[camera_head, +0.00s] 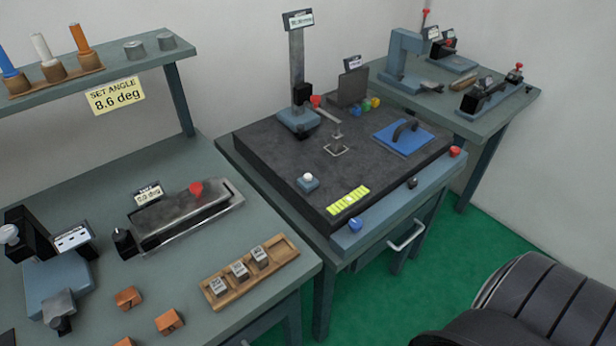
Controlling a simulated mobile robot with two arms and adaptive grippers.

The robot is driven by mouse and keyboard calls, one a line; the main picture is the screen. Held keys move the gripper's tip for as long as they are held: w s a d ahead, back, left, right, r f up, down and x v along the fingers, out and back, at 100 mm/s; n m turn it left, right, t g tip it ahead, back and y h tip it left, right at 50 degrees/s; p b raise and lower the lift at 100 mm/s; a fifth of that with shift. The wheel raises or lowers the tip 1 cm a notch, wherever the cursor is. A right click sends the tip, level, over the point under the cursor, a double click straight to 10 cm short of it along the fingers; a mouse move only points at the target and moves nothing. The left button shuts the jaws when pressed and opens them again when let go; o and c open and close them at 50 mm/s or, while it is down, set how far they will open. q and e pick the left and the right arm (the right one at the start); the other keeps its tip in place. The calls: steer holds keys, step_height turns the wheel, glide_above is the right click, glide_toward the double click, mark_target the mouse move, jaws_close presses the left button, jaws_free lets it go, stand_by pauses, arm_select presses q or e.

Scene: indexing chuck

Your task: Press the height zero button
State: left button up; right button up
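A height gauge stands at the back left of a dark surface plate (370,172), with a tall grey column (297,70), a blue-grey foot (298,124) and a small display (298,20) on top. A small grey-blue box with a round white button (308,177) sits near the plate's front left. Along the stand's front edge are a blue knob (355,224), a black knob (412,184) and a red knob (455,152). No readable label shows which is the height zero button.
A yellow-green strip (348,200) and a blue pad with a dark handle (404,138) lie on the plate. The left bench holds a vise-like fixture (188,218) and a wooden tray of blocks (250,271). A rear bench (513,102) carries more fixtures.

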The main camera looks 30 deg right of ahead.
jaws_close()
steer(key=shift+d, duration=0.1)
stand_by(1.2)
